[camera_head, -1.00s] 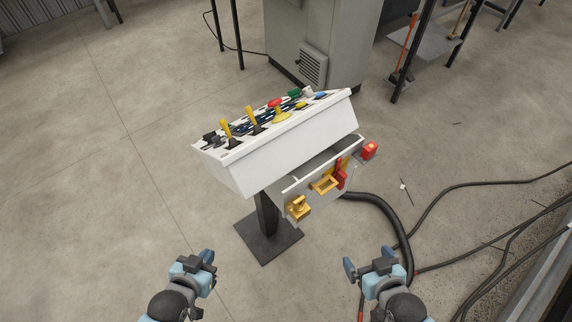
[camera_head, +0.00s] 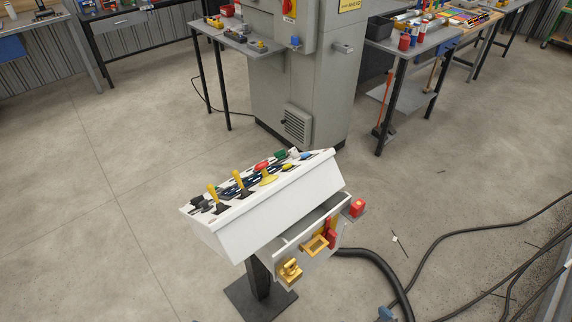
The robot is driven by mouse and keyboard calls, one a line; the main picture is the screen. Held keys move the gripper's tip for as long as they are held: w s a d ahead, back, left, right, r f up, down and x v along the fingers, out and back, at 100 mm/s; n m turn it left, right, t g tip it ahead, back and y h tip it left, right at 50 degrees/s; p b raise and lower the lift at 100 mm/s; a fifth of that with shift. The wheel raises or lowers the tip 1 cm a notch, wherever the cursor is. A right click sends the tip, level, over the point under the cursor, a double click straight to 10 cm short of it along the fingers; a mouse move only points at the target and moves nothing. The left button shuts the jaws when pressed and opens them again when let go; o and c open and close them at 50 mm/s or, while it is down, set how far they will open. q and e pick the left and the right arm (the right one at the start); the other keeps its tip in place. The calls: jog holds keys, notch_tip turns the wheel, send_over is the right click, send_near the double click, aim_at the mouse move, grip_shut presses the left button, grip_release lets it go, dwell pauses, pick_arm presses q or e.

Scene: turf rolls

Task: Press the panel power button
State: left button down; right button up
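The white control panel (camera_head: 280,208) stands on a dark post in the middle of the head view, its sloped top facing away from me. On top are two yellow-handled levers (camera_head: 238,180), a red button (camera_head: 262,166), a yellow knob (camera_head: 268,178), a green button (camera_head: 280,155), a white knob (camera_head: 294,153) and a blue button (camera_head: 306,155). I cannot tell which one is the power button. Only a small blue tip of my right gripper (camera_head: 386,314) shows at the bottom edge, apart from the panel. My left gripper is out of view.
Below the panel hangs a box with yellow and red fittings (camera_head: 315,243). Black hoses (camera_head: 375,262) lie on the floor to the right. A grey cabinet (camera_head: 300,80) and worktables (camera_head: 420,45) stand behind. The floor at left is clear.

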grip_shut()
dwell(0.3)
dwell(1.3)
